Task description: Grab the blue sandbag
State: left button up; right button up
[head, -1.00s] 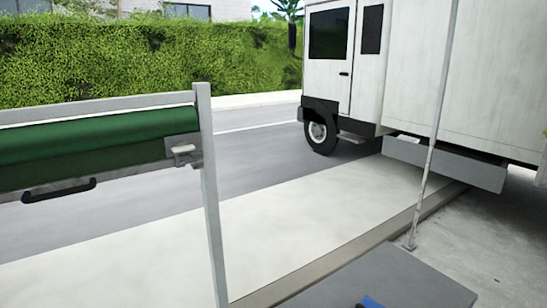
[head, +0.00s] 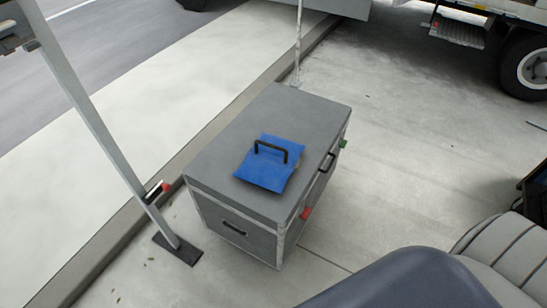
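The blue sandbag (head: 262,176) lies flat on the lid of a grey case (head: 290,115) in the middle of the head view. It has a black handle standing up on its top. The whole sandbag shows and nothing covers it. Neither of my grippers is in the head view.
The case stands on concrete beside a kerb (head: 110,235). A metal post (head: 110,150) with a dark foot stands left of it, and a thin pole (head: 298,45) rises behind it. A truck wheel (head: 530,65) is at the upper right. Concrete right of the case is clear.

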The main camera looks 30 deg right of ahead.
aim_at(269, 164)
jog(key=z, duration=0.4)
jog(key=j+z, duration=0.1)
jog(key=z, duration=1.15)
jog(key=k+z, duration=0.1)
jog(key=z, duration=0.35)
jog(key=k+j+z, duration=0.2)
jog(key=k, duration=0.4)
jog(key=j, duration=0.15)
